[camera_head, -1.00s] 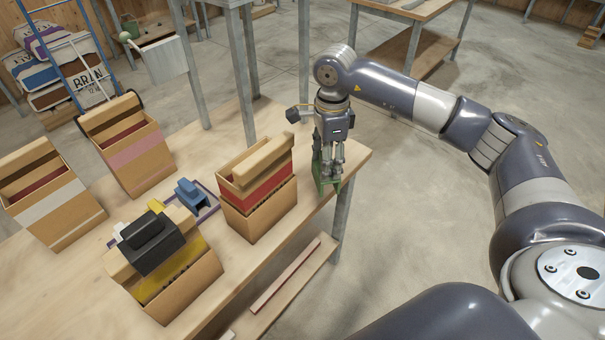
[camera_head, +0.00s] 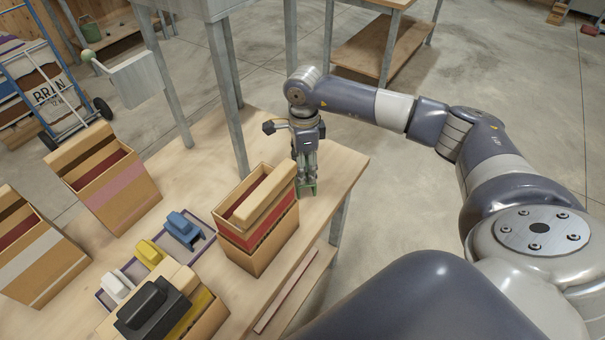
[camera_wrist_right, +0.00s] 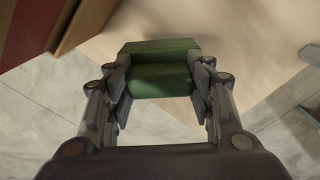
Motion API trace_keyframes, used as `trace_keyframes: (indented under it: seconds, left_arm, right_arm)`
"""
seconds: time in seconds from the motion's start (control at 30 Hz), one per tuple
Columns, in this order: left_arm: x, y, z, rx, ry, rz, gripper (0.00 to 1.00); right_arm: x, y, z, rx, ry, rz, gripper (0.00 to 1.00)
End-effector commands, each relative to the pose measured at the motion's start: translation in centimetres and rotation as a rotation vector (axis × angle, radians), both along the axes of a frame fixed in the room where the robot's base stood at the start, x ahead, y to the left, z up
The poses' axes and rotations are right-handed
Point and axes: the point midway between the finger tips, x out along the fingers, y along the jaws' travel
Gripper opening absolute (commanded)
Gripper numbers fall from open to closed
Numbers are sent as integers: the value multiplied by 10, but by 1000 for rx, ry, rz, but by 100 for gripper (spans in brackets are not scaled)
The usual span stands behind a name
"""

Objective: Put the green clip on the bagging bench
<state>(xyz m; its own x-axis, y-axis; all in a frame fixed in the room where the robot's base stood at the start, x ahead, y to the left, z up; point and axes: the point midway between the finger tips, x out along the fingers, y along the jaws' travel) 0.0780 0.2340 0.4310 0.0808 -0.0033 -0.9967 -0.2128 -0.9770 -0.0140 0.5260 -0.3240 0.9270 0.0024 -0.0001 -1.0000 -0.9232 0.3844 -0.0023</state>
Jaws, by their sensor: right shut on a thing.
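The green clip (camera_head: 307,190) is between the fingers of my right gripper (camera_head: 306,178), just right of the red-banded bag in the head view. In the right wrist view the green clip (camera_wrist_right: 160,68) sits across the fingertips of the shut right gripper (camera_wrist_right: 160,85). The wooden bagging bench (camera_head: 338,172) lies under and around it, near the bench's right corner. I cannot tell whether the clip touches the bench top. My left gripper is not in view.
A tray (camera_head: 205,226) holds blue (camera_head: 184,226), yellow (camera_head: 150,253) and white (camera_head: 115,287) clips. A black clip (camera_head: 150,308) is on a yellow-banded bag. Bare bench lies behind the red-banded bag.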

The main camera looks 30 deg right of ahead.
Motion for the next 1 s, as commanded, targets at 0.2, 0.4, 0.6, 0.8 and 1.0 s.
trace_keyframes:
  seconds: [0.2,0.4,0.6,0.8,1.0]
  left_arm:
    - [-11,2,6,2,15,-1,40]
    - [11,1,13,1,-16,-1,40]
    - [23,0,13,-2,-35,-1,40]
    - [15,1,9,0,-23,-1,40]
    - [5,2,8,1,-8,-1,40]
  right_arm:
    - [-1,0,-19,0,2,1,33]
    - [0,0,-42,1,0,0,33]
    - [0,0,-43,1,-1,1,33]
    - [0,0,-45,1,-1,1,65]
    - [0,0,-45,1,0,1,69]
